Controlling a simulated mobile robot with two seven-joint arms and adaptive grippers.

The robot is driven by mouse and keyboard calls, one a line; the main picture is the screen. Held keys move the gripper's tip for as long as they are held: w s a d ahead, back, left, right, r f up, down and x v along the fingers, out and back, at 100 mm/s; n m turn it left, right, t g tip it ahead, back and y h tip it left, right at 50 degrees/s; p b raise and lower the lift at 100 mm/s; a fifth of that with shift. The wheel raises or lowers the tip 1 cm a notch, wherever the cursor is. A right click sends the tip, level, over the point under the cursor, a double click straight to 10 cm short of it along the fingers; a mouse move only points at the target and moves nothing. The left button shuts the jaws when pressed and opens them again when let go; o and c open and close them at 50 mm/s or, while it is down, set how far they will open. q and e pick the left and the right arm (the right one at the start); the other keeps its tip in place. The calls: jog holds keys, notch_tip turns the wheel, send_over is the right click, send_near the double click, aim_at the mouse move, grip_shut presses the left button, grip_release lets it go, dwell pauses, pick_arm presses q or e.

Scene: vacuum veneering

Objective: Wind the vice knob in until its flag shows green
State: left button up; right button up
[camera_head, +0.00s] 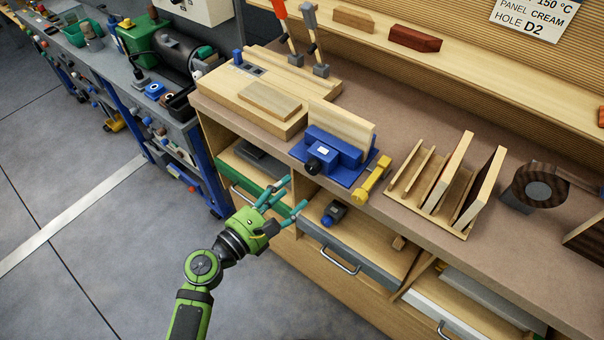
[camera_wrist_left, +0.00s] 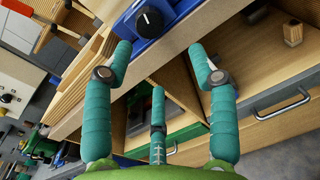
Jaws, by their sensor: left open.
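The blue vice (camera_head: 335,157) stands at the front edge of the bench with an upright light wooden board (camera_head: 342,127) in it. Its black knob (camera_head: 313,165) faces the front; it also shows in the left wrist view (camera_wrist_left: 149,20), with a white mark on it. A small white patch (camera_head: 323,151) shows on the vice; I see no green on it. My left gripper (camera_head: 285,199) is open and empty, in front of the bench, lower than the knob and to its left. In the left wrist view its teal fingers (camera_wrist_left: 165,85) are spread below the knob, apart from it. My right gripper is not in view.
A yellow tool (camera_head: 373,180) lies just right of the vice. A wooden rack (camera_head: 440,185) with upright boards stands further right. Open drawers (camera_head: 358,245) jut out below the bench, one with a blue and dark object (camera_head: 333,214). The floor in front is clear.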

aim_at(309, 170)
pick_arm(q)
jog(key=shift+n+h, duration=0.3)
jog(key=w+d, duration=0.1)
jog(key=w+d+r+p, duration=0.1)
jog(key=w, duration=0.1)
jog(key=w+d, duration=0.1)
jog(key=shift+w+d+r, duration=0.25)
jog(key=shift+d+r, duration=0.15)
jog(key=shift+w+d, duration=0.25)
jog(key=shift+w, duration=0.1)
jog(key=shift+f, duration=0.1)
jog(key=c, duration=1.1)
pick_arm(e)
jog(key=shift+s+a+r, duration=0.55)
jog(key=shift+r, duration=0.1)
